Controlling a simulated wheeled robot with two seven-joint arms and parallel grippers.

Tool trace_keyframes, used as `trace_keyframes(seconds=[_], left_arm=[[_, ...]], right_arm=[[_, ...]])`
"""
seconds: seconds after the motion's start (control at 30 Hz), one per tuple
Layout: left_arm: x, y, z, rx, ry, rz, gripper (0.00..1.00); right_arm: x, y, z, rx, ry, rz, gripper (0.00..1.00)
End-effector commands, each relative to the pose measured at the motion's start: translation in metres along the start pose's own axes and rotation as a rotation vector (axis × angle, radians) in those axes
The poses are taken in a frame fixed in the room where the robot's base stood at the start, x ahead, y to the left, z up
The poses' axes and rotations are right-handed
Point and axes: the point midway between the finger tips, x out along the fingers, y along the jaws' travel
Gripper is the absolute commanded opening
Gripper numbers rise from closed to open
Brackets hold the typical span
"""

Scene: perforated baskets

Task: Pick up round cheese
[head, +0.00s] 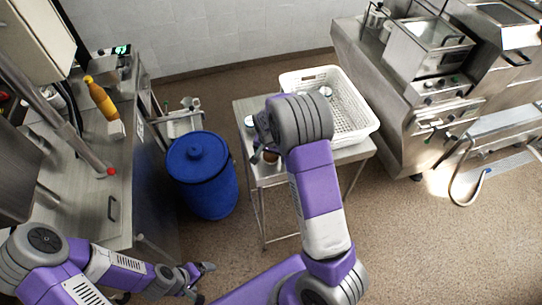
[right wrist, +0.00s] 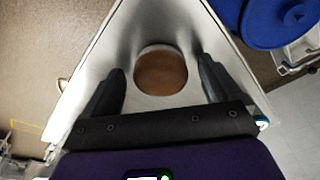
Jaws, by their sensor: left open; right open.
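A round brown thing with a pale edge, which looks like the round cheese (right wrist: 161,74), lies on the metal table. In the right wrist view it sits between the spread fingers of my right gripper (right wrist: 160,68), with visible space on both sides. The gripper is open and does not touch its sides. In the head view the cheese (head: 271,158) is partly hidden by my right gripper (head: 262,143), which points down over the table's left part. My left gripper (head: 205,281) is open and empty, low over the floor at the bottom left.
A white perforated basket (head: 357,118) stands on the table's right part, with a small item inside. A small pale round item (head: 249,121) is near the table's left edge. A blue barrel (head: 204,185) stands left of the table. A counter with a yellow bottle (head: 99,95) is further left.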

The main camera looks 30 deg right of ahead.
Motion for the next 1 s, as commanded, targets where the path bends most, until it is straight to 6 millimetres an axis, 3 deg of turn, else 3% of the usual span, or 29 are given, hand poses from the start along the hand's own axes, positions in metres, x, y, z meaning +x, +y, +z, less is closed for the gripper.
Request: trace_keyframes(seconds=[0.03, 0.4, 0.47, 0.73, 1.0], left_arm=[[0.000, 0.000, 0.000, 0.000, 0.000, 0.000, 0.91], [0.000, 0.000, 0.000, 0.000, 0.000, 0.000, 0.91], [0.000, 0.000, 0.000, 0.000, 0.000, 0.000, 0.91], [0.000, 0.000, 0.000, 0.000, 0.000, 0.000, 0.91], [0.001, 0.000, 0.000, 0.000, 0.000, 0.000, 0.91]], right_arm=[[0.000, 0.000, 0.000, 0.000, 0.000, 0.000, 0.86], [0.000, 0.000, 0.000, 0.000, 0.000, 0.000, 0.30], [-0.001, 0.000, 0.000, 0.000, 0.000, 0.000, 0.24], [-0.009, -0.001, -0.002, 0.000, 0.001, -0.001, 0.24], [-0.061, -0.001, -0.010, 0.000, 0.003, -0.004, 0.24]])
